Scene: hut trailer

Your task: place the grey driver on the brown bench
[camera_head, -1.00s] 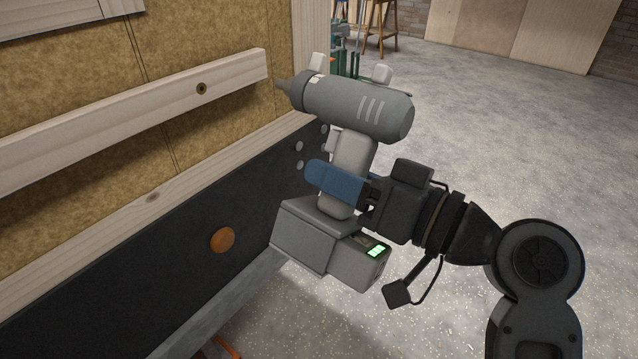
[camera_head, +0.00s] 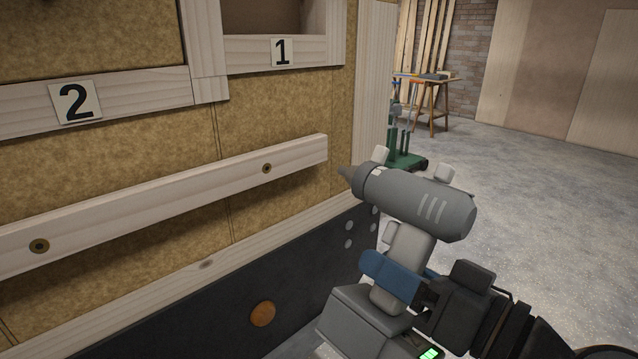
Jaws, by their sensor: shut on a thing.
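The grey driver (camera_head: 425,204) is held upright at the right of the view, its tip pointing left toward the wall. My gripper (camera_head: 392,277) is shut on the driver's handle, with a blue finger across it. The driver's battery base (camera_head: 362,318) hangs below the gripper, partly cut off by the bottom edge. A wooden trestle bench (camera_head: 437,88) with things on top stands far off at the back; I cannot tell whether it is the brown bench.
A timber-framed wall with signs "2" (camera_head: 76,101) and "1" (camera_head: 281,52) fills the left. A pale rail (camera_head: 170,200) runs along it, close to the driver's tip. A green wheeled stand (camera_head: 408,160) is behind the driver. Grey floor (camera_head: 540,190) at the right is open.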

